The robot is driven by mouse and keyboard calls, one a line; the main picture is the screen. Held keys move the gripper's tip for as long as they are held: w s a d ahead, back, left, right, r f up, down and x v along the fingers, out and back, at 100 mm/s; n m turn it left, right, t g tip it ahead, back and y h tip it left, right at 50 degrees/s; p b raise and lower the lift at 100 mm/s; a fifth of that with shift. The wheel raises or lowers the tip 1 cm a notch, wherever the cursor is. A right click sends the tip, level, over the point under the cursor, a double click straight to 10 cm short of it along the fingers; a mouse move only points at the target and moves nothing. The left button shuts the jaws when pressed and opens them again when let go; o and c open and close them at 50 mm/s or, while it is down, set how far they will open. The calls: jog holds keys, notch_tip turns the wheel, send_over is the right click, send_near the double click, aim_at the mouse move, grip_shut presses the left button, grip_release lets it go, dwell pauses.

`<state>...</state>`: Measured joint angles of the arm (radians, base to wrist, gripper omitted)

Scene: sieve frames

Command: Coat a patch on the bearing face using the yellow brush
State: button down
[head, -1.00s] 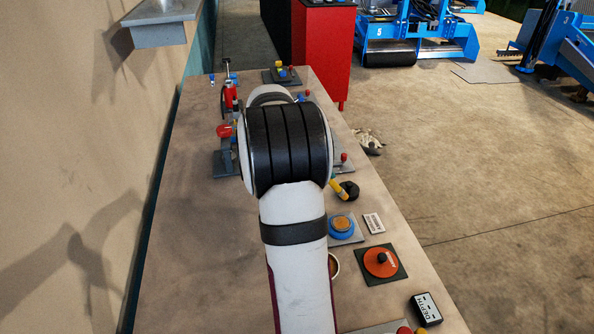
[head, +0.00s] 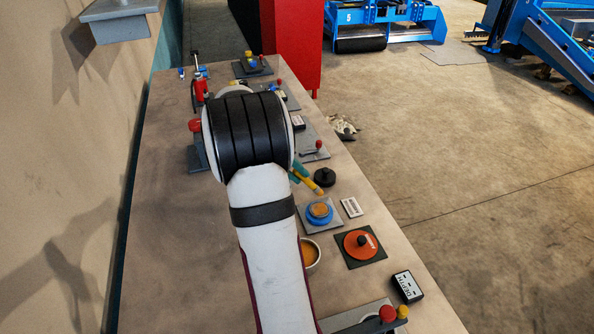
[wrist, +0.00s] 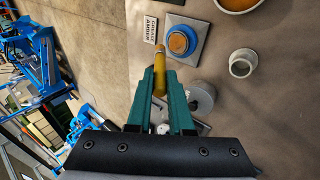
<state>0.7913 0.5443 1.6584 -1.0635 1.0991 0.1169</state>
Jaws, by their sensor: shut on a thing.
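My gripper (wrist: 160,80) has teal fingers shut on the yellow brush (wrist: 160,60) in the wrist view. In the head view the brush (head: 311,186) slants down to the right from a teal finger (head: 299,173). Its tip is close to a blue ring with a tan-orange face (wrist: 178,43), seemingly the bearing, on a square grey plate (wrist: 200,25). The bearing (head: 320,213) also shows in the head view, just below the brush tip. I cannot tell whether the tip touches the face. My arm hides part of the bench.
A bowl of amber stuff (head: 312,252) stands near the bearing, beside my arm. A label card (head: 352,207), an orange disc (head: 361,243) on a dark plate, a black knob (head: 325,177) and a depth box (head: 407,286) are nearby. The bench's left side is mostly clear.

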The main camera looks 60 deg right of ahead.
jog(key=shift+w+d+f, duration=1.45)
jog(key=shift+f, duration=2.15)
jog(key=shift+s+a+r, duration=0.5)
jog(key=shift+r, duration=0.85)
jog(key=shift+s+a+r, duration=0.45)
jog(key=shift+r, duration=0.95)
jog(key=shift+s+a+r, duration=0.5)
jog(key=shift+r, duration=0.85)
